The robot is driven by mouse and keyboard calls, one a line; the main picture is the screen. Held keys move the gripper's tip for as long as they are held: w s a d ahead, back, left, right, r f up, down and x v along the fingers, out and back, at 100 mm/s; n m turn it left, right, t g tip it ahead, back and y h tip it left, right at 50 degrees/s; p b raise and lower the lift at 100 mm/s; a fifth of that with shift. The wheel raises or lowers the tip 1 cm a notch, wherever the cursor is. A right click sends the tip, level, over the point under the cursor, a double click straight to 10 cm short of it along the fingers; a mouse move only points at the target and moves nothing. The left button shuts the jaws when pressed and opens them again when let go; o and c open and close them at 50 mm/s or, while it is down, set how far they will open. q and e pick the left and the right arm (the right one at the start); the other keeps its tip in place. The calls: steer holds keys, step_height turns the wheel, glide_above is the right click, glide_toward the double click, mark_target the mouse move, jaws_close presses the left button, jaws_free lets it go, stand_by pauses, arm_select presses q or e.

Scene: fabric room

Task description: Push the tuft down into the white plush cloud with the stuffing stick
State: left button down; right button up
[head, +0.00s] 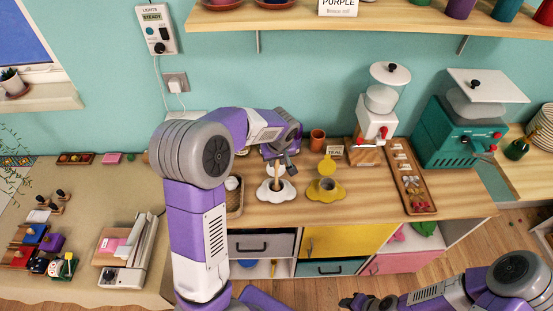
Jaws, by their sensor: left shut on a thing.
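The white plush cloud (284,194) lies on the wooden worktop with a darker opening in its middle. My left gripper (279,161) is above it and shut on the stuffing stick (276,180), a thin light-brown stick. The stick points down, slightly tilted, and its lower end meets the cloud's opening. How deep it reaches is too small to tell. I cannot make out the tuft. My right gripper (358,301) is low at the bottom edge, in front of the cabinets and away from the cloud; its fingers are too small to read.
A yellow plush cloud (335,194) lies just right of the white one. A basket (234,197) is at the left. A wooden tray (412,178) of small parts lies right, with bare worktop between.

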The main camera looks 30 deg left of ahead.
arm_select(q)
step_height(320, 180, up, 11)
steer(key=p, duration=0.7)
steer(key=shift+r+p, duration=0.1)
steer(key=shift+p, duration=0.2)
stand_by(0.7)
